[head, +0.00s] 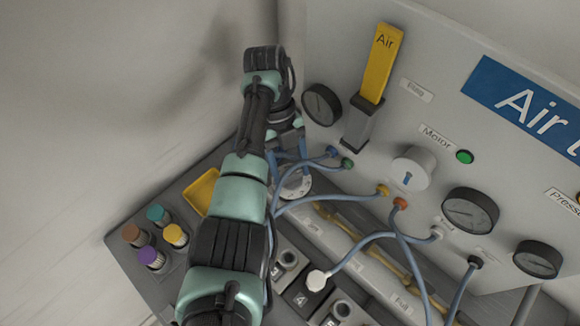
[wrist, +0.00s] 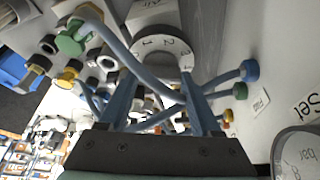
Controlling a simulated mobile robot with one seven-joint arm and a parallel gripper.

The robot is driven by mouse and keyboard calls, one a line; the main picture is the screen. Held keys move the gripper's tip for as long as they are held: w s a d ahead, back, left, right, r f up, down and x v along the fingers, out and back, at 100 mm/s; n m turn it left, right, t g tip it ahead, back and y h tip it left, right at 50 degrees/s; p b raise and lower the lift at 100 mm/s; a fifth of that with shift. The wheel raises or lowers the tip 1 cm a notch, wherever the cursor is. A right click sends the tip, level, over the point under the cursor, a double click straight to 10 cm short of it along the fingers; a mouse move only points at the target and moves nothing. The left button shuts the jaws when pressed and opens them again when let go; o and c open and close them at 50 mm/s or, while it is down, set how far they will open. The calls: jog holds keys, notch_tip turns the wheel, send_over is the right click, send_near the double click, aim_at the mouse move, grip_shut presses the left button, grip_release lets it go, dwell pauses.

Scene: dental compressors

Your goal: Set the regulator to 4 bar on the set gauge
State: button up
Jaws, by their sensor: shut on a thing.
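My gripper (head: 287,155) reaches down at the left end of the panel. Its blue fingers also show in the wrist view (wrist: 160,95). They are closed around the regulator knob, which is mostly hidden between them. A pale round dial plate (head: 296,184) with marks lies at the fingertips; it also shows in the wrist view (wrist: 163,45). A gauge marked "bar" (wrist: 296,155), beside the word "Set", is cut off at the lower right of the wrist view; its needle is not visible there. A dark-rimmed gauge (head: 322,104) is right of my gripper in the head view; its reading is too small to tell.
Blue-grey hoses (head: 330,198) run close to my gripper, and one crosses before the fingers in the wrist view. A yellow "Air" column (head: 382,62), a white motor knob (head: 412,168) and another gauge (head: 470,210) stand to the right. Colored-cap bottles (head: 175,236) stand at left.

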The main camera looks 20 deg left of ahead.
dwell(0.4)
jog(key=o, duration=1.4)
jog(key=p+v, duration=0.4)
jog(key=v, duration=0.9)
jog(key=shift+d, duration=0.1)
